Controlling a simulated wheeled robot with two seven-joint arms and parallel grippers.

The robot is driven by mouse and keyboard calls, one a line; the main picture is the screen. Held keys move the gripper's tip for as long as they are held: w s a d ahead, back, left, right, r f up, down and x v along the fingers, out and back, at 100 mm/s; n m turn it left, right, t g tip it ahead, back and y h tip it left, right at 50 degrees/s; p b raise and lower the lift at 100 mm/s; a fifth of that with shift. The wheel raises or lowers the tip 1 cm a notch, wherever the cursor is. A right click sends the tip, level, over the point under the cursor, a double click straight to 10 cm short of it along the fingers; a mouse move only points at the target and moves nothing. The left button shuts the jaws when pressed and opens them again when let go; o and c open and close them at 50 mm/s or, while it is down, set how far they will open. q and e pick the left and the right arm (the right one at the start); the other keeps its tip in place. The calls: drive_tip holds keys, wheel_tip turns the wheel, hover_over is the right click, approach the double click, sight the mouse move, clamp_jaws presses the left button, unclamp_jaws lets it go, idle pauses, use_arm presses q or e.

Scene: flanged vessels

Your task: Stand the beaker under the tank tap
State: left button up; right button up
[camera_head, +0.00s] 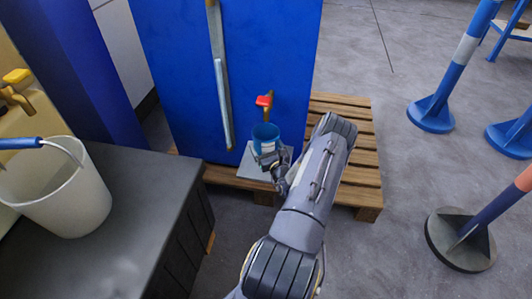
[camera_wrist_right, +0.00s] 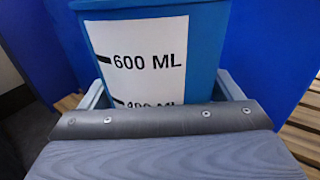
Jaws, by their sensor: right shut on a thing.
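A blue beaker (camera_head: 265,137) is upright below a tap with a red handle (camera_head: 264,101) on the front of a big blue tank (camera_head: 172,75). In the right wrist view the beaker (camera_wrist_right: 215,55) fills the space between the jaws and shows a white scale label with 600 ML. My right gripper (camera_head: 270,158) is shut on the beaker; it also shows in the right wrist view (camera_wrist_right: 160,95). A small grey plate (camera_head: 252,172) lies under the beaker. I cannot tell whether the beaker's base touches it. My left gripper is not in view.
A dark bench (camera_head: 140,215) at the left carries a white bucket (camera_head: 65,205) and a yellowish container with a yellow tap (camera_head: 17,76). Blue posts (camera_head: 433,112) stand on the open floor at the right.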

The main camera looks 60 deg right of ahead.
wheel_tip(320, 180, down, 3)
drive_tip(key=shift+d+f+b, duration=0.1)
drive_tip(key=shift+d+b, duration=0.05)
drive_tip(key=shift+b, duration=0.5)
drive_tip(key=o, duration=0.9)
drive_tip(key=shift+s+p, duration=0.2)
drive_tip(key=shift+p, duration=0.1)
drive_tip(key=p+v, duration=0.2)
drive_tip(key=v, duration=0.9)
drive_tip(key=shift+s+a+p, duration=0.15)
drive_tip(key=shift+a+p, duration=0.1)
drive_tip(key=shift+p, duration=0.05)
